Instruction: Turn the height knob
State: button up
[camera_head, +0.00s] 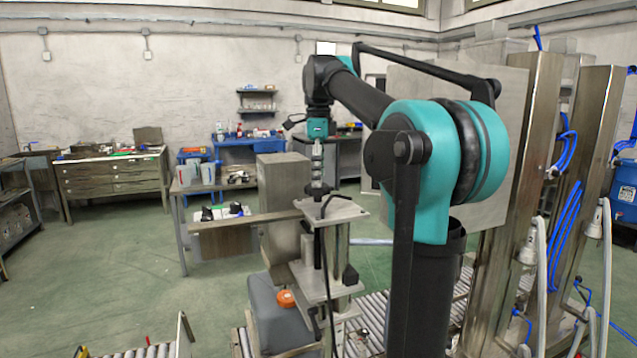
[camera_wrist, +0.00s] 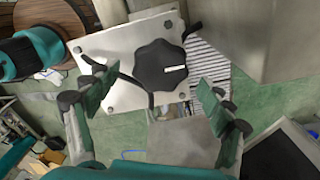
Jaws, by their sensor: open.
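A black lobed knob (camera_wrist: 161,65) with a white mark on its face sits on a pale metal plate (camera_wrist: 110,45) in the wrist view. I take it to be the height knob. My gripper (camera_wrist: 160,98) is open, with one finger on each side of the picture below the knob. Nothing is between the fingers, and they look apart from the knob. In the head view my gripper (camera_head: 317,168) points down over the plate (camera_head: 345,209) of the machine.
Thin black rods stick out around the knob over the plate. A grey metal block (camera_head: 284,180) stands beside the plate. An orange knob (camera_head: 286,298) sits lower on the machine. Tall metal posts (camera_head: 535,190) with blue hoses stand at the right. Open green floor lies at the left.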

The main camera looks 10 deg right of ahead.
jog(key=shift+f, duration=0.95)
jog(key=c, duration=1.2)
